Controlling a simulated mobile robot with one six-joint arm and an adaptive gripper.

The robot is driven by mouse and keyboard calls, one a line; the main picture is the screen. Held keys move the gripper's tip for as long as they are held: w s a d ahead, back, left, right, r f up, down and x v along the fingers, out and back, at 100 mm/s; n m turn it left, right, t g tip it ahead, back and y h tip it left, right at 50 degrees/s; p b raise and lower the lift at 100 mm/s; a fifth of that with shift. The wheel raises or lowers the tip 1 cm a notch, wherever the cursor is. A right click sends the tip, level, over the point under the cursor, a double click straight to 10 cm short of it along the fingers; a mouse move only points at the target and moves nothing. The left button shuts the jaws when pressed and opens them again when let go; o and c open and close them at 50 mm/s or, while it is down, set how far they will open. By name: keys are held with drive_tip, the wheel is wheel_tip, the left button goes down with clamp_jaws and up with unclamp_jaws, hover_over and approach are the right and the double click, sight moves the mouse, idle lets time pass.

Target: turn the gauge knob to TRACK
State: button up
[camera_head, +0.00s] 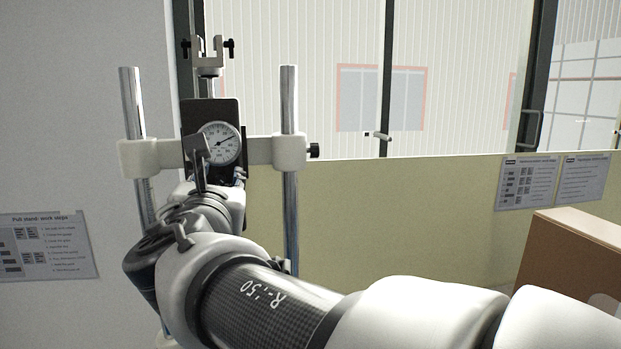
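The force gauge (188,114) is a dark box with a round white dial (225,145), mounted on a crossbar between two upright posts. The dial needle points to the upper right. My gripper (203,153) is in front of the gauge, over the left and lower part of the dial. I see its dark fingers from behind, and I cannot tell whether they are open or shut. The gauge knob cannot be made out; my gripper and wrist cover the lower front of the gauge. Whether my gripper touches the gauge is not clear.
Chrome posts (132,102) and white crossbar clamps (290,151) with a black knob flank the gauge. A forked fixture (208,54) stands above it. A work-steps sheet (45,246) is at left. A brown box (573,262) is at right. Windows and a yellowish wall lie behind.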

clamp_jaws()
drive_tip(key=shift+m+b, duration=0.3)
drive_tip(key=shift+b, duration=0.15)
drive_tip(key=shift+f+m+b, duration=0.2)
drive_tip(key=shift+m+b, duration=0.7)
drive_tip(key=shift+b, duration=0.3)
drive_tip(key=m+b, duration=0.3)
drive_tip(key=b, duration=0.1)
drive_tip(key=m+b, duration=0.5)
drive_tip(key=m, duration=0.1)
drive_tip(key=shift+m+b, duration=0.3)
drive_tip(key=shift+m, duration=0.1)
drive_tip(key=m+b, duration=0.4)
drive_tip(key=m, duration=0.1)
drive_tip(key=shift+r+m, duration=0.1)
drive_tip(key=shift+m, duration=0.2)
drive_tip(key=shift+r, duration=0.1)
unclamp_jaws()
